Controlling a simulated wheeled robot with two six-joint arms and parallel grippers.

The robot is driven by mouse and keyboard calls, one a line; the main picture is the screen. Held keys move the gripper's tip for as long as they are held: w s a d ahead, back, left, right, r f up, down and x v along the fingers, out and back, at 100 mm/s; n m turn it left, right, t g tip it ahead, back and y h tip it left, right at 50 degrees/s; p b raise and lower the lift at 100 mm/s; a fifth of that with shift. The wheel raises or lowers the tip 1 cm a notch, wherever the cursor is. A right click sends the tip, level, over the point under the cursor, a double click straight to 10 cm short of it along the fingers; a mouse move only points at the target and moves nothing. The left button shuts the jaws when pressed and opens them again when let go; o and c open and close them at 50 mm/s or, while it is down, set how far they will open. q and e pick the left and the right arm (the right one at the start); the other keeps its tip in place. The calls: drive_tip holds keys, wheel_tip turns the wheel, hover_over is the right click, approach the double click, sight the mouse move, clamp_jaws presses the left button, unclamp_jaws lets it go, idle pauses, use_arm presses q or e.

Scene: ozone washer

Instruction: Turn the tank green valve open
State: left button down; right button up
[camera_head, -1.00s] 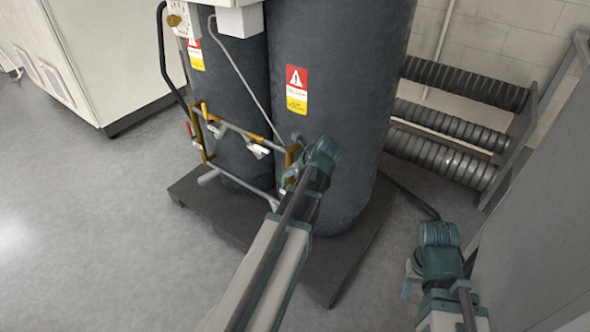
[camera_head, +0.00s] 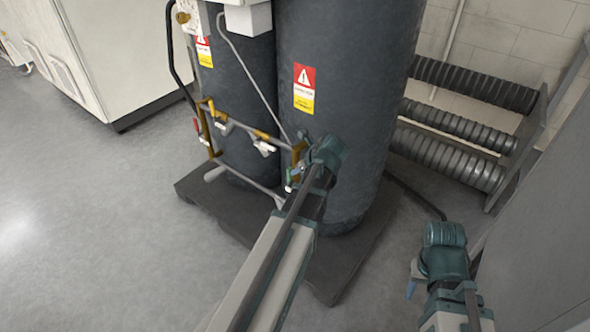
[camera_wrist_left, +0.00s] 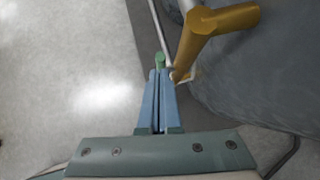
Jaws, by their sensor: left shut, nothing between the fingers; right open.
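The green valve handle (camera_wrist_left: 160,60) shows in the left wrist view as a small green piece right at the tips of my left gripper. The fingers of my left gripper (camera_wrist_left: 160,74) are blue and closed together with nothing between them. I cannot tell whether the tips touch the handle. In the head view my left gripper (camera_head: 296,172) is beside the right end of the yellow pipework, partly hidden by its own wrist. The dark tanks (camera_head: 345,85) stand behind it. My right gripper (camera_head: 412,284) is open and empty at the lower right, far from the valve.
Yellow pipework (camera_wrist_left: 215,28) stands just right of the left fingertips. A red-handled valve (camera_head: 196,125) is at its left end. The tanks stand on a dark base (camera_head: 330,280). Ribbed rolls (camera_head: 450,125) are on a rack at the right. The floor at left is clear.

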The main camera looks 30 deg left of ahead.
use_arm(q)
drive_tip(key=d+p+v, duration=0.1)
drive_tip(key=p+v, duration=0.7)
drive_tip(key=v, duration=0.4)
drive_tip(key=shift+s+f, duration=0.25)
drive_tip(key=shift+f, duration=0.05)
drive_tip(key=shift+p, duration=0.3)
drive_tip(key=s+d+r+n+h+p, duration=0.2)
drive_tip(key=s+d+r+n+p, duration=0.2)
drive_tip(key=d+p, duration=0.3)
drive_tip(key=s+d+r+n+g+h+p, duration=0.1)
drive_tip(key=s+d+r+n+p, duration=0.4)
drive_tip(key=d, duration=0.5)
drive_tip(key=s+d+r+n+g+h+p, duration=0.1)
drive_tip(key=s+d+r+n+h+p, duration=0.2)
drive_tip(key=s+d+r+n+p, duration=0.2)
drive_tip(key=d+r+n+p, duration=0.3)
drive_tip(key=d+p, duration=0.1)
drive_tip(key=shift+p, duration=0.35)
drive_tip(key=c, duration=1.5)
unclamp_jaws()
drive_tip(key=shift+w, duration=0.1)
drive_tip(key=shift+c, duration=0.2)
